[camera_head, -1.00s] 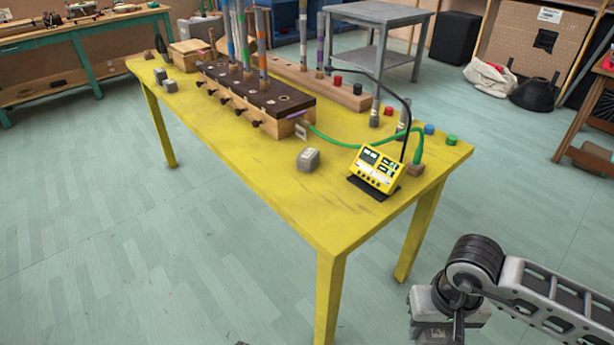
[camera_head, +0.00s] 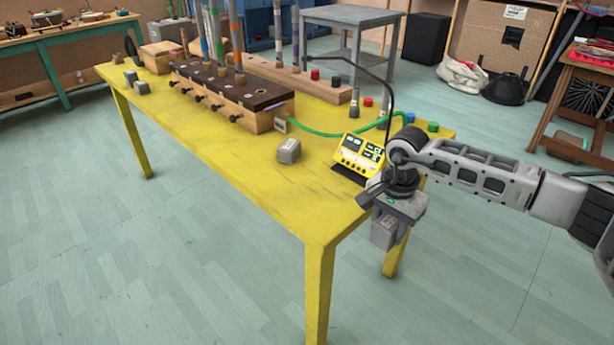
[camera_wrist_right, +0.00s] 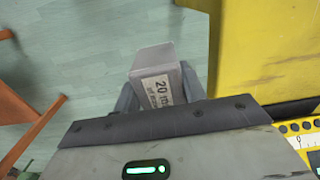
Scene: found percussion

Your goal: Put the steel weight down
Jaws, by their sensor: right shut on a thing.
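My right gripper (camera_head: 388,222) is shut on a grey steel weight (camera_head: 383,235). The weight hangs just off the table's right-hand short edge, above the floor. In the right wrist view the weight (camera_wrist_right: 152,62) sits between the fingers with a "20" label facing the camera. The yellow table (camera_head: 290,205) lies beside it, and its edge also shows in the right wrist view (camera_wrist_right: 265,50). A similar grey weight (camera_head: 289,151) stands on the table near its front edge. More small grey weights (camera_head: 137,82) stand at the table's far left. My left gripper is out of view.
A yellow meter box (camera_head: 360,153) stands near the table's right end, close to my right arm. A green hose (camera_head: 330,134) and black cable run behind it. The front strip is mostly clear.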

